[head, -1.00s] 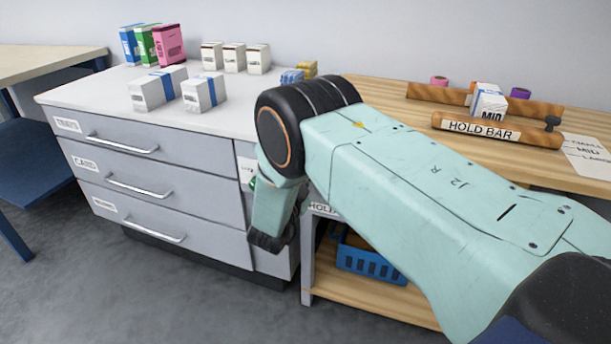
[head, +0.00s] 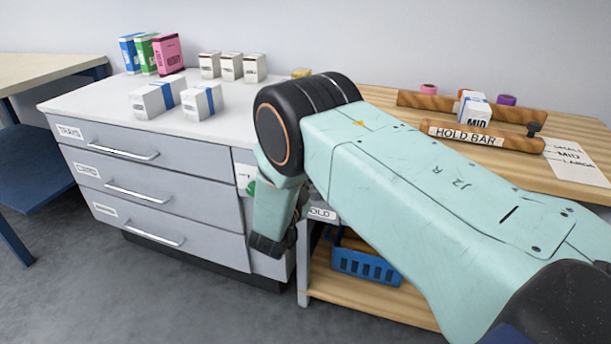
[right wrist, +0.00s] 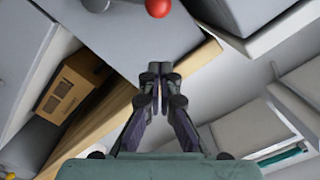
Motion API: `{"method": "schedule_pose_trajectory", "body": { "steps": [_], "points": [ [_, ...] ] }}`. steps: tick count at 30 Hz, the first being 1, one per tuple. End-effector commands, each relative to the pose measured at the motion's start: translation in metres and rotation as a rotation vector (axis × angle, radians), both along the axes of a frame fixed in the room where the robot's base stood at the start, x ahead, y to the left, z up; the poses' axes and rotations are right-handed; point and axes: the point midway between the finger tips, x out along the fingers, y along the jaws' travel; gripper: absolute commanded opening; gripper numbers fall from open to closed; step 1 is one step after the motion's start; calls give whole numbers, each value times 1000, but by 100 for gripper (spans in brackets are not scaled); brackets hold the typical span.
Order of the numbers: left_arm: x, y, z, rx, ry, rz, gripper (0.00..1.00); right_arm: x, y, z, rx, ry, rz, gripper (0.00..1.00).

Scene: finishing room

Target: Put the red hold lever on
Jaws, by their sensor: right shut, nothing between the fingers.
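The hold lever's red ball knob (right wrist: 158,8) shows at the top edge of the right wrist view, with a short grey rod beside it. The rest of the lever is cut off by the frame. My right gripper (right wrist: 155,72) is shut and empty, its fingertips below the red knob in that picture and apart from it. The lever's position cannot be read. My left gripper is in neither view.
A grey drawer cabinet (head: 150,190) stands left of the wooden bench (head: 390,112). Small boxes stand on the cabinet top.

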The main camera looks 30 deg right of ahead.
Motion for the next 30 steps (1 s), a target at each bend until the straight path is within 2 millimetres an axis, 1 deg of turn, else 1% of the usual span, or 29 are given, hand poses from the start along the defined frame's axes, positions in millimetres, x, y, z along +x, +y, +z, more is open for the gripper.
{"method": "schedule_pose_trajectory", "body": {
  "steps": [1, 6, 12, 18, 30],
  "points": [
    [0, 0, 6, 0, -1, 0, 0, -6, 9, 4, -2, 0, 4, 0],
    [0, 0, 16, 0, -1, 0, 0, -26, 33, 5, -2, -1, 5, 0],
    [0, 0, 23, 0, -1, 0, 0, -44, 53, 5, -1, -2, 2, 0],
    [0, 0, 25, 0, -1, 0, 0, -52, 60, 5, -1, -3, 0, 0],
    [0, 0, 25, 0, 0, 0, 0, -54, 60, 4, 0, -3, -1, 0]
  ]
}}
